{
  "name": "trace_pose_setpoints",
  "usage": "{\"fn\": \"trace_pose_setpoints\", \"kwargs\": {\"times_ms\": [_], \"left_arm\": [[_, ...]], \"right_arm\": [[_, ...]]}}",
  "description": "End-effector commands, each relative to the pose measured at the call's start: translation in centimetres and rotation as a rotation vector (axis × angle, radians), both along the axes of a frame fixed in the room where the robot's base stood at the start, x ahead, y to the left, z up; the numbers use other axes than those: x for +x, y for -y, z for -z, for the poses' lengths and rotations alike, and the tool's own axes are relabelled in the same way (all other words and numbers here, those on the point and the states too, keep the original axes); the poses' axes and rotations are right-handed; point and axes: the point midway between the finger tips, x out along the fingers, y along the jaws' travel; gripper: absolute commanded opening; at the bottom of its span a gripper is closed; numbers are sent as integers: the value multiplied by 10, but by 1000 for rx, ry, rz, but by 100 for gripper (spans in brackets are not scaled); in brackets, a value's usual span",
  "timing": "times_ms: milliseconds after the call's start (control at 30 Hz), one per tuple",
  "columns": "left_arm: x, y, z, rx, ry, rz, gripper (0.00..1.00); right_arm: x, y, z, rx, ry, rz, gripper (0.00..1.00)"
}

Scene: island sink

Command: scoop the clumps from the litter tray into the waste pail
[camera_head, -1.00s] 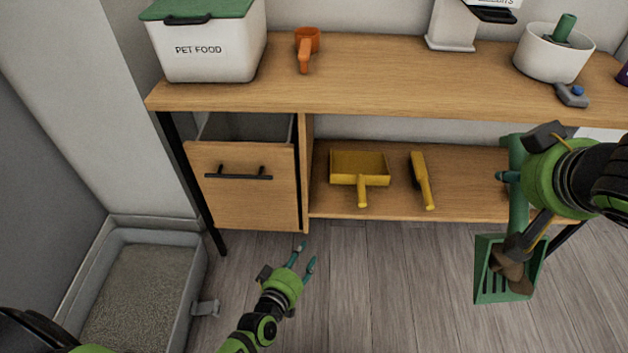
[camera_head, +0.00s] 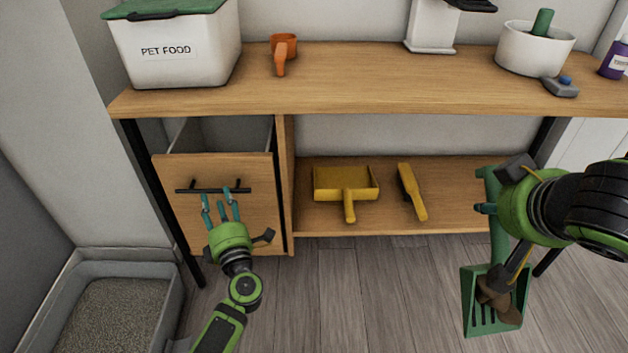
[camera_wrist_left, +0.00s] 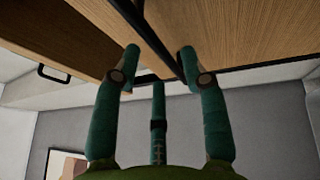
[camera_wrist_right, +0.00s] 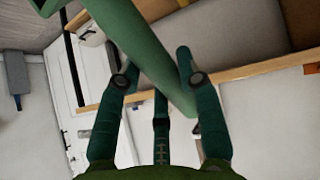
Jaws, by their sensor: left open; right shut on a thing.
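My right gripper (camera_head: 488,208) is shut on the green slotted scoop (camera_head: 497,240), which hangs head down with dark brown clumps (camera_head: 495,300) in it. The scoop's handle also crosses the fingers in the right wrist view (camera_wrist_right: 140,50). My left gripper (camera_head: 219,195) is open at the black bar handle (camera_head: 190,190) of the wooden drawer (camera_head: 220,225); I cannot tell whether it touches. The drawer front stands out, with a grey inside showing above it. The litter tray (camera_head: 175,300) with grey litter is at the lower left, partly cut off. No waste pail is clearly visible.
A yellow dustpan (camera_head: 345,185) and brush (camera_head: 411,190) lie on the lower shelf. The floor (camera_head: 370,290) in front is clear.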

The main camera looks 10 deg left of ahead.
Motion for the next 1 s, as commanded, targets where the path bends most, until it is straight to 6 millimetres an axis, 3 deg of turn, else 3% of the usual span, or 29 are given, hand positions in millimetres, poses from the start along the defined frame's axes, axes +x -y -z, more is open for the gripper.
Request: {"fn": "trace_pose_setpoints", "kwargs": {"times_ms": [233,633,733,1000], "left_arm": [[27,-20,-6,2,1,0,43],[33,-25,-7,2,-1,0,43],[33,-25,-7,2,-1,0,3],[31,-24,-8,0,-1,0,0]], "right_arm": [[0,0,8,0,1,0,7],[0,0,8,0,0,0,7],[0,0,8,0,0,0,7],[0,0,7,0,1,0,7]]}}
